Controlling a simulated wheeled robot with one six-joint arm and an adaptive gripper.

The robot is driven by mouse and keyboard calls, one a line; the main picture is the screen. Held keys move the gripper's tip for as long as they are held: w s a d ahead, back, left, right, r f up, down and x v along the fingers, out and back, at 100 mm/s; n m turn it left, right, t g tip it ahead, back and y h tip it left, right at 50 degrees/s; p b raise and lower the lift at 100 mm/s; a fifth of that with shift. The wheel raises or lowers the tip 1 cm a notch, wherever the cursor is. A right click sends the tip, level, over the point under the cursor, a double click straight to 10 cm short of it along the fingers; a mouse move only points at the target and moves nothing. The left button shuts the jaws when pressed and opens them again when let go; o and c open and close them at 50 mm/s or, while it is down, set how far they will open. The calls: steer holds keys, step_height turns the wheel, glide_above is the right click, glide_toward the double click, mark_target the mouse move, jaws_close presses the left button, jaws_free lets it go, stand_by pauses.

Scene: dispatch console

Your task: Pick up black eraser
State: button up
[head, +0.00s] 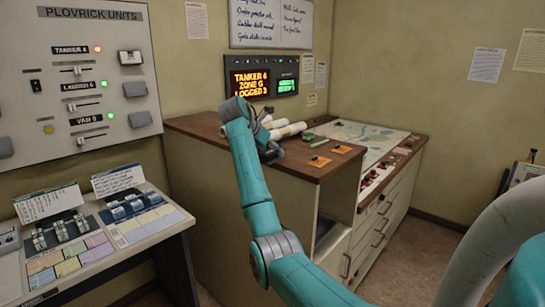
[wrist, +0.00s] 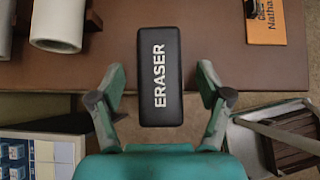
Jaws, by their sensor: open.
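The black eraser (wrist: 160,60), a dark block with white ERASER lettering, is in the middle of the wrist view. Its far part shows over the brown wooden top; its near end shows past the front edge. I cannot tell how high it sits relative to the top. My gripper (wrist: 160,88) is open, with one finger on each side of the eraser and a visible gap at both sides. In the head view my gripper (head: 270,152) is at the edge of the wooden cabinet top, and the eraser cannot be made out there.
White paper rolls (wrist: 57,25) lie left of the eraser on the wooden top (wrist: 215,50). An orange name tag (wrist: 264,20) lies to the right. A map (head: 352,135) and a green object (head: 308,137) are farther right. A lit display (head: 250,83) hangs behind.

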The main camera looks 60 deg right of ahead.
steer(key=shift+d+f, duration=0.4)
steer(key=shift+f, duration=0.1)
steer(key=shift+c, duration=0.2)
steer(key=shift+s, duration=0.1)
steer(key=c, duration=1.2)
